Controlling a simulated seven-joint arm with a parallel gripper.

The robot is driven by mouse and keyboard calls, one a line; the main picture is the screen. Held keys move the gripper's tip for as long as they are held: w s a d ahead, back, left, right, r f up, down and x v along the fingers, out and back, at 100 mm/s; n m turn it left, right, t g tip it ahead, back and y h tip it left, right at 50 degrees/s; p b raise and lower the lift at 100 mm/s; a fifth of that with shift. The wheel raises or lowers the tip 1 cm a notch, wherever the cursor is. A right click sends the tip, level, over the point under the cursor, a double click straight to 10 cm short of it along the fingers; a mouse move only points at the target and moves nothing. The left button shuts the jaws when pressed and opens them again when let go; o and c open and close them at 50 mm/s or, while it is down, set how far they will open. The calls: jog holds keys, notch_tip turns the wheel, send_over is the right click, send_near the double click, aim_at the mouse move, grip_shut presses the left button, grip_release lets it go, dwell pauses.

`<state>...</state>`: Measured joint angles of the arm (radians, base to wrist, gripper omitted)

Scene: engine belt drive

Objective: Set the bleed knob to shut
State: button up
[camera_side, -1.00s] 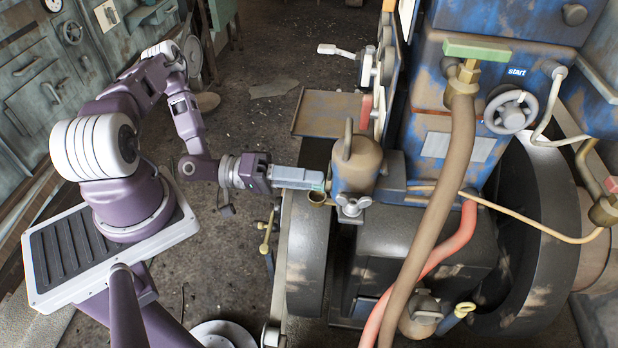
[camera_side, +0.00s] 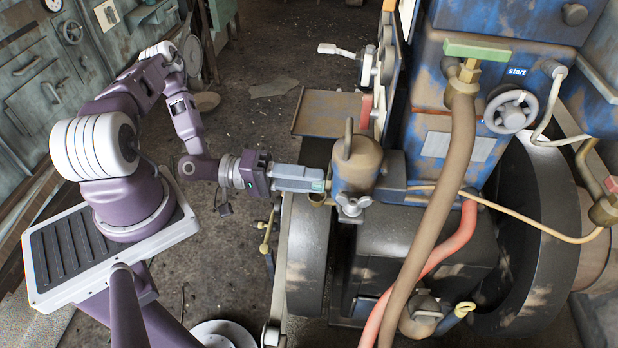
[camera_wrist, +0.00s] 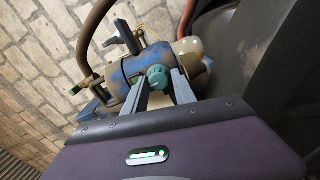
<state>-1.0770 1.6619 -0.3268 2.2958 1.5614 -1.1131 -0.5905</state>
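The bleed knob is a small teal round knob with a pale mark on its face (camera_wrist: 158,77), seen in the wrist view on the blue, worn housing. My gripper (camera_wrist: 158,82) has one finger on each side of the knob, and the knob nearly fills the gap. Whether both fingers press on it cannot be told. In the side view my gripper (camera_side: 323,185) reaches level to the left side of the brown filter pot (camera_side: 357,168). A bit of teal shows at its fingertips, and the knob is mostly hidden there.
A wing nut (camera_side: 353,206) and a small brass cup (camera_side: 318,198) sit close to my fingertips. A thick brown hose (camera_side: 455,170) and a red hose (camera_side: 440,255) run to the right.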

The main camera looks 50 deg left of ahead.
jog(key=shift+o, duration=1.1)
jog(key=v, duration=0.7)
jog(key=shift+r, duration=0.1)
